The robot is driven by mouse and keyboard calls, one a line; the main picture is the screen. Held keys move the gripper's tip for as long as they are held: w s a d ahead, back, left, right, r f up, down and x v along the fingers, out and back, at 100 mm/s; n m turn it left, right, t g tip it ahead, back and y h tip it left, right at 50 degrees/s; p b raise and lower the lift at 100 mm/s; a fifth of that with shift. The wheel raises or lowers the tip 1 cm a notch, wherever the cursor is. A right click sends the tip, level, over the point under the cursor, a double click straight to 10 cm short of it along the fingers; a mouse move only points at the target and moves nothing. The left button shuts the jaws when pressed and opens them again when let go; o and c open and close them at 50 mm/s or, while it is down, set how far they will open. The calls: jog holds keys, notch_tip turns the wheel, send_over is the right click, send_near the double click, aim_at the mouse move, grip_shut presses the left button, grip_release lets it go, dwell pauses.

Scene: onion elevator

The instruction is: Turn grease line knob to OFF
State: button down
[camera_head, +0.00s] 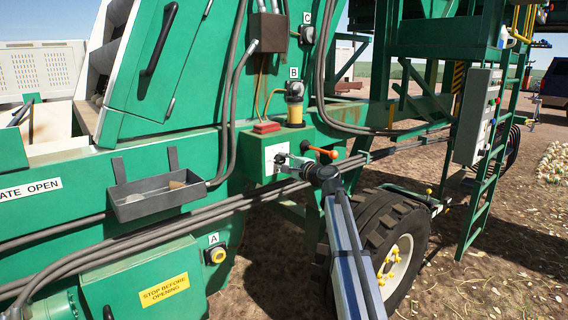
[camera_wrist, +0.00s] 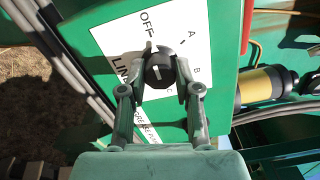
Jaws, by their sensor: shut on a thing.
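The grease line knob (camera_wrist: 158,70) is black and round with a short white mark. It sits on a white label plate (camera_wrist: 112,38) on a green panel, with OFF printed at the upper left and A, B and C to the right. My gripper (camera_wrist: 165,62) is closed around the knob, with one finger on each side. Which position the white mark points to is hard to tell. In the head view my gripper (camera_head: 287,162) reaches the white plate (camera_head: 272,157) on the green machine; the knob is hidden there.
An orange-handled lever (camera_head: 319,150) is close to my wrist. A grey tray (camera_head: 157,196) hangs to the left. Cables run below, and a tyre (camera_head: 392,235) stands at the lower right.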

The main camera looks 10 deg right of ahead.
jog(key=c, duration=0.8)
grip_release()
jog(key=v, duration=1.2)
